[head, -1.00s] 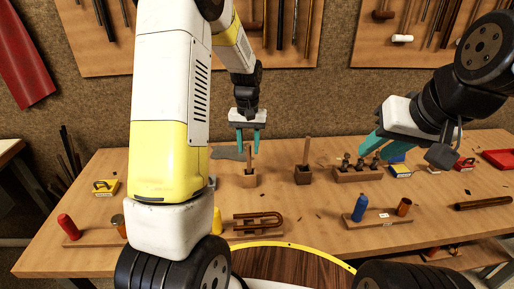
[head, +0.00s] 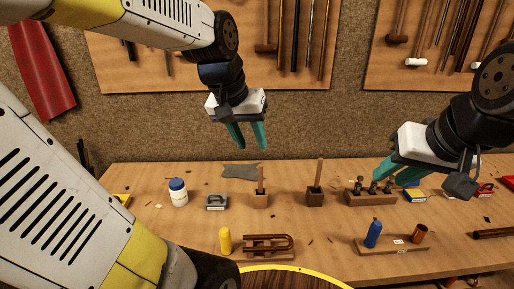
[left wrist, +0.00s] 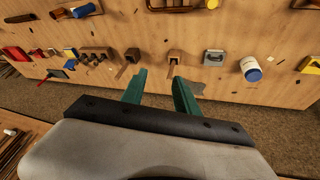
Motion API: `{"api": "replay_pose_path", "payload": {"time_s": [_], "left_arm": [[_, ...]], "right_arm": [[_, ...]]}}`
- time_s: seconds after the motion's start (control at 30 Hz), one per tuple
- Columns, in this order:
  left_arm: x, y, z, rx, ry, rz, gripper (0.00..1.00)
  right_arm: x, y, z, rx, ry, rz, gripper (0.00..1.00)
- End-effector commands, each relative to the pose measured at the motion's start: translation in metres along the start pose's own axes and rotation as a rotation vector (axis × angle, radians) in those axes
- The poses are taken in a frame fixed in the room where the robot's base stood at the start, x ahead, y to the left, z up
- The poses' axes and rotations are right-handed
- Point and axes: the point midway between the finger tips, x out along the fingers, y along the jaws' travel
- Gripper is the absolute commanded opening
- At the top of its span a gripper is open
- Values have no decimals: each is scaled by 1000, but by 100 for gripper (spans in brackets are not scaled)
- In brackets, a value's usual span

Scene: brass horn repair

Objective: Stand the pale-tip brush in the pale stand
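The pale stand (head: 261,201), a small light-wood block, sits on the bench. A brush (head: 260,179) stands nearly upright in it; its lower end is hidden, so I cannot see its tip colour. A dark stand (head: 315,199) to its right holds another, slightly tilted stick (head: 319,173). My left gripper (head: 251,147) is open and empty above and behind the pale stand, clear of the brush. In the left wrist view its fingers (left wrist: 160,88) are apart with nothing between them. My right gripper (head: 392,179) hangs above the right of the bench; its fingers look apart and empty.
A wooden rack (head: 371,198) with several dark pieces stands right of the dark stand. A white jar with a blue lid (head: 178,193) and a grey box (head: 216,202) are left of the pale stand.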

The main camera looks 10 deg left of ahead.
Motion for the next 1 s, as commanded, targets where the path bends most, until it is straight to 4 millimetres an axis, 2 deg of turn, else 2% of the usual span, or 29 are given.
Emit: {"api": "replay_pose_path", "payload": {"time_s": [0.03,0.1,0.3,1.0], "left_arm": [[-11,2,15,10,40,8,36],[-19,6,32,23,81,17,36],[-29,11,60,47,151,29,36],[-30,11,64,51,161,30,36]], "right_arm": [[0,0,0,0,0,0,31],[0,0,0,0,0,0,31],[0,0,0,0,0,0,31],[0,0,0,0,0,0,31]]}}
